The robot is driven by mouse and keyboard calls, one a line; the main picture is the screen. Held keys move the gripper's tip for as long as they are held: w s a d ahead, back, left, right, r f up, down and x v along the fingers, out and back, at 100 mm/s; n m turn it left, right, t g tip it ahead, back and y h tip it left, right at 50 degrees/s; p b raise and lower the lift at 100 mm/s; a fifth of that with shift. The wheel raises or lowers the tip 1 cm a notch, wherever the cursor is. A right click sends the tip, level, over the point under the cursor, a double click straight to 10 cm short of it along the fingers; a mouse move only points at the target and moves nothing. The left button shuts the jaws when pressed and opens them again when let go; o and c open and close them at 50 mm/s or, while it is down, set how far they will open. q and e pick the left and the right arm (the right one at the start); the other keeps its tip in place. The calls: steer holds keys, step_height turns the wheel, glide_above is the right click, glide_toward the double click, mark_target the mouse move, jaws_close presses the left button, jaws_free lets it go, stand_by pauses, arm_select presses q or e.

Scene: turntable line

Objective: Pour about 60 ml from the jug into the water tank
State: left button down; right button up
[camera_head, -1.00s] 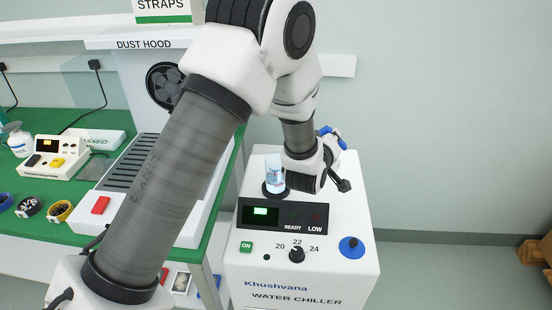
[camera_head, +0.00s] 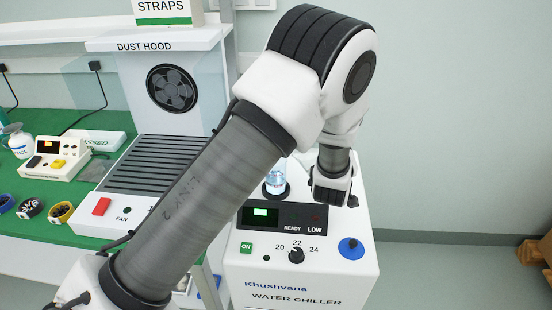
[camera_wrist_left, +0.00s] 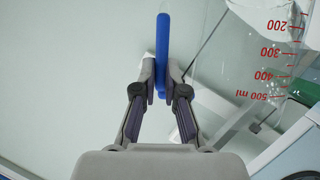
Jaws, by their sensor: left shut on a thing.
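My left gripper (camera_wrist_left: 162,85) is shut on the blue handle (camera_wrist_left: 162,55) of the jug. The clear jug (camera_wrist_left: 275,55), with red marks from 200 to 500 ml, shows at the upper right of the left wrist view. Its water level and tilt cannot be told. In the head view my left arm hides the jug, and the gripper's fingers are not clearly seen. The white water chiller (camera_head: 345,279) stands below the wrist. A clear cylinder (camera_head: 275,180) sits in a black ring on its top, partly hidden; I cannot tell if it is the water tank.
A dust hood (camera_head: 140,165) and a green bench (camera_head: 85,195) stand to the left.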

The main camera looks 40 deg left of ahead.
arm_select(q)
steer(key=w+d+f+m+g+y, duration=0.1)
steer(key=w+d+f+m+y, duration=0.1)
steer(key=f, duration=0.4)
steer(key=shift+w+d+f+m+g, duration=0.2)
steer(key=shift+d+f+m+g, duration=0.2)
steer(key=shift+d+m, duration=0.65)
steer(key=shift+d+r+n, duration=0.1)
steer(key=shift+d+n, duration=0.1)
steer(key=shift+n, duration=0.15)
